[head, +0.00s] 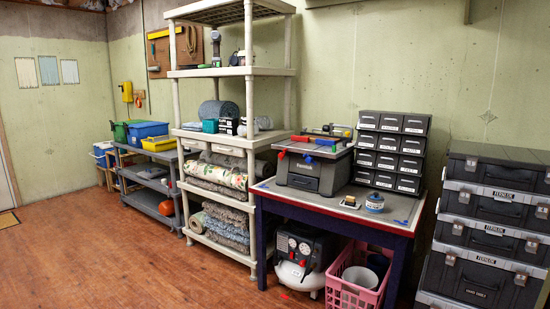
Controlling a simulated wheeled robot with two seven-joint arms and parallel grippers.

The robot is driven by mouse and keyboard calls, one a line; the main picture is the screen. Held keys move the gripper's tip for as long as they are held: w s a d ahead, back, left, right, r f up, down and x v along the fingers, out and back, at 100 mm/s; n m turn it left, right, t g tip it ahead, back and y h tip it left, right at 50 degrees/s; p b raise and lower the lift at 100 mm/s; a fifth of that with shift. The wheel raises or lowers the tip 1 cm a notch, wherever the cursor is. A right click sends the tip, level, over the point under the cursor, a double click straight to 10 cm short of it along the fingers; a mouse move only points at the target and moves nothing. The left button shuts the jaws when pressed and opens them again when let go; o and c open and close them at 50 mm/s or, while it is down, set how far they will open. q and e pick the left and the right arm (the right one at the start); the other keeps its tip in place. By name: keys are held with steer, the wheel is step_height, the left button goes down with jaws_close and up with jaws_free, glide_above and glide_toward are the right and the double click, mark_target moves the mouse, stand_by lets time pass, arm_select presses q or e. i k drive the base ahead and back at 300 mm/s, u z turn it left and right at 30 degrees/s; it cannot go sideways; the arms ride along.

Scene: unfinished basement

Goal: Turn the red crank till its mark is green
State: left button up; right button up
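A dark grey benchtop machine (312,166) stands on the workbench (333,212) at the right of the head view. A red bar-like part (299,139) shows on its top, with a red end (283,154) hanging at its left front. This may be the red crank, but it is too small to be sure. A blue part (326,142) lies beside it on the right. I cannot make out a mark or its colour. Neither of my grippers is in view.
A pink crate (355,281) and a compressor (300,255) sit below. Toolboxes (485,225) stand right, shelves (234,72) left. The left floor (100,255) is clear.

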mark_target(281, 156)
steer(key=u, duration=0.65)
steer(key=i, duration=2.45)
steer(key=z, duration=0.9)
